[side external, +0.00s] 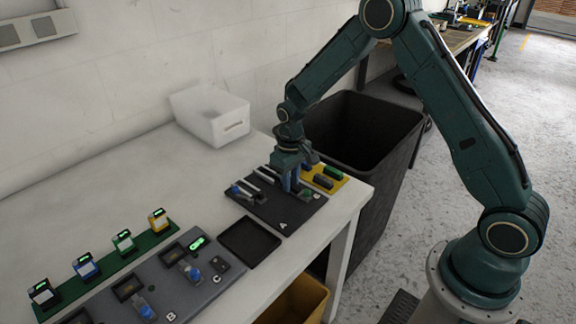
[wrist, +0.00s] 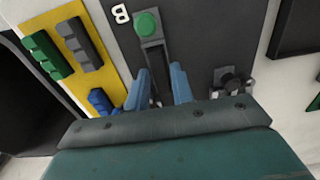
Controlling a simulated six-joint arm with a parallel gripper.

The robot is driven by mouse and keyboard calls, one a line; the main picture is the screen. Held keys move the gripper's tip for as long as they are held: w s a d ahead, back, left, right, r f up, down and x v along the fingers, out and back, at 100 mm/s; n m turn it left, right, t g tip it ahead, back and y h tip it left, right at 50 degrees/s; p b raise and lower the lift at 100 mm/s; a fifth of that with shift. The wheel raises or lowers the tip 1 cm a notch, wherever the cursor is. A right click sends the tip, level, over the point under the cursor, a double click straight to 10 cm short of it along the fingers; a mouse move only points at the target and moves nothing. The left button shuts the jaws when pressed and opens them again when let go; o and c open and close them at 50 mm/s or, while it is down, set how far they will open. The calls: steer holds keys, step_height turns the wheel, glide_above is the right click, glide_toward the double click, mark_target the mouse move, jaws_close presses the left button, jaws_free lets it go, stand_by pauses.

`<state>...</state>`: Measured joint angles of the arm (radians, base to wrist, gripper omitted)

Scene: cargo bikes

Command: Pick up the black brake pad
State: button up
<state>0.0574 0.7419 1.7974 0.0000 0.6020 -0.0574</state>
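The black brake pad (wrist: 79,45) appears as a dark ribbed block on a yellow tray (wrist: 75,80) in the wrist view. In the side view the dark pad (side external: 323,180) is small, on the yellow tray (side external: 337,186). My gripper (wrist: 159,78) points down over the dark panel beside the tray. Its blue fingers look apart, on either side of a grey slotted fixture with a green round end (wrist: 147,24). The pad is outside the fingers. In the side view my gripper (side external: 291,188) partly hides the panel.
The dark panel (side external: 268,212) carries clamp-like fixtures and letters. A black tray (side external: 250,242) and a grey panel (side external: 207,290) lie nearer the camera. A white bin (side external: 212,115) stands behind. A large black bin (side external: 365,130) stands beyond the table's right edge.

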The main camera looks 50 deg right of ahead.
jaws_close()
steer(key=shift+r, duration=0.25)
steer(key=shift+r, duration=3.25)
